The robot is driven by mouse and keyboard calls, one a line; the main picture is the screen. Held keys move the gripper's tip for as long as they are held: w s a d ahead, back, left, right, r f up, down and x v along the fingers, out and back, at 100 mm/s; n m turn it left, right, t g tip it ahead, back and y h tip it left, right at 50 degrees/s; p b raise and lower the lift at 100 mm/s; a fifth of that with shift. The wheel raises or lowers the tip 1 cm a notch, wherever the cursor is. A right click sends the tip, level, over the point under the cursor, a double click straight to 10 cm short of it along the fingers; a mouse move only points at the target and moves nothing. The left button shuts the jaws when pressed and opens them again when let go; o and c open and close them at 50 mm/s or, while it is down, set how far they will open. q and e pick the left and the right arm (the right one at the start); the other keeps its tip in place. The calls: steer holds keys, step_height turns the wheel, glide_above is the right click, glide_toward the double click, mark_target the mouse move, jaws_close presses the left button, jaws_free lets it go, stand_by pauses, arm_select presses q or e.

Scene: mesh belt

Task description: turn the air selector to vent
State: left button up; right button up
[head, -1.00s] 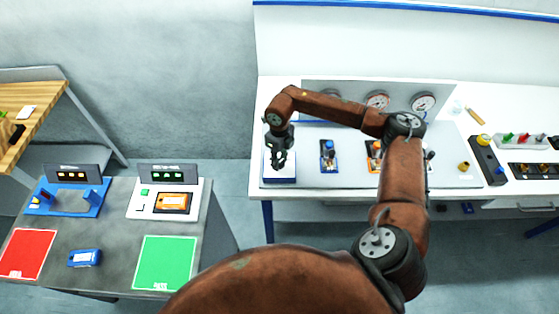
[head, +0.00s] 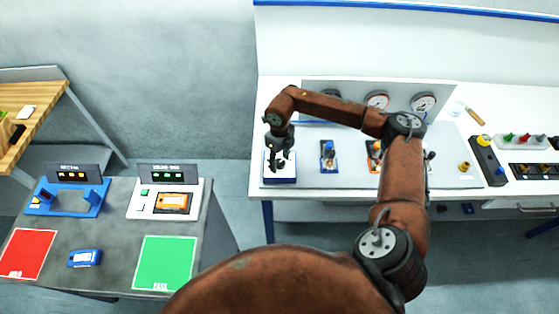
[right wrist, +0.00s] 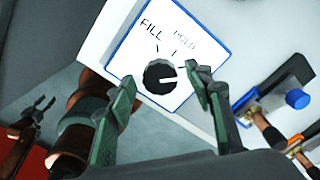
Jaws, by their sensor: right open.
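The air selector is a black round knob (right wrist: 160,76) on a white plate with a blue edge. FILL and HOLD are printed on the plate; other lettering is hidden or cannot be read. A pale mark on the knob points to the right in the right wrist view. In the head view the selector box (head: 280,180) sits at the left end of the bench board. My right gripper (head: 277,163) is open above it. In the right wrist view its green-grey fingers (right wrist: 160,83) stand on either side of the knob; contact cannot be told.
A blue-handled valve (head: 328,157) stands right of the selector, then an orange valve (head: 374,156), partly behind my arm. Gauges (head: 423,103) line the back panel. A small dark gripper (right wrist: 38,112), seemingly my left, shows at the left of the wrist view.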

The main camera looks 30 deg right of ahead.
mark_target(279, 163)
step_height(279, 163, up, 12)
stand_by(0.5)
steer(key=shift+a, duration=0.1)
